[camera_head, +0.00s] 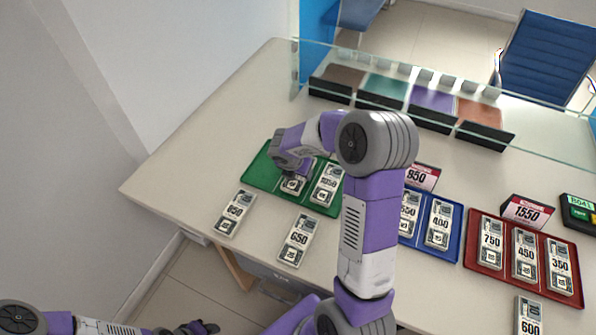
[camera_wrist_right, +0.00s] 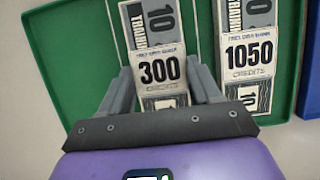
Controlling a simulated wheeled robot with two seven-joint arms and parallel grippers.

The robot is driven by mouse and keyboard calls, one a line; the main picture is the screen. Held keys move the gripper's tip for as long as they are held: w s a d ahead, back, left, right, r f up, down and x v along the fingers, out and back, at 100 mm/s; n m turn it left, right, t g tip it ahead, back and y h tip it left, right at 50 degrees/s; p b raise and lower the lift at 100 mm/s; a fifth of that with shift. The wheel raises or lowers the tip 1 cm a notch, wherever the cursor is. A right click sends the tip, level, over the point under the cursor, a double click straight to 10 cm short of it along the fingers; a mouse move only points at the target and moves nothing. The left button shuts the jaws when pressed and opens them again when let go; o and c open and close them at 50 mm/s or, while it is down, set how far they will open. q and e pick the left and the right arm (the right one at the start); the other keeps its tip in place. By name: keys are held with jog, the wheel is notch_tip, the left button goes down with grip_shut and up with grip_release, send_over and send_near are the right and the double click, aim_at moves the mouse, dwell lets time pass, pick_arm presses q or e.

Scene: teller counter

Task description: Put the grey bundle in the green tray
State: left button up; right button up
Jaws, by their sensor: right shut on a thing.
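The green tray (camera_head: 258,172) lies on the left part of the counter; its green floor also fills much of the right wrist view (camera_wrist_right: 62,62). My right gripper (camera_head: 290,174) is over the tray's left part. In the wrist view its two fingers (camera_wrist_right: 163,88) are shut on a grey bundle labelled 300 (camera_wrist_right: 160,70), which is inside the tray's outline. I cannot tell whether it touches the tray floor. A grey bundle labelled 1050 (camera_head: 327,184) lies in the tray to its right. My left gripper (camera_head: 200,327) is at the bottom edge, away from the counter, its fingers unclear.
Grey bundles 650 (camera_head: 297,240) and another (camera_head: 236,213) lie in front of the green tray. A blue tray (camera_head: 451,247), partly behind my right arm, and a red tray (camera_head: 481,260) hold bundles. Bundle 600 (camera_head: 528,317) lies in front. A glass screen (camera_head: 440,82) borders the back.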

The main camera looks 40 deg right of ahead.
jog(key=o, duration=1.2)
jog(key=shift+f, duration=0.15)
jog(key=shift+r, duration=0.2)
jog(key=p+v, duration=0.4)
jog(key=v, duration=0.8)
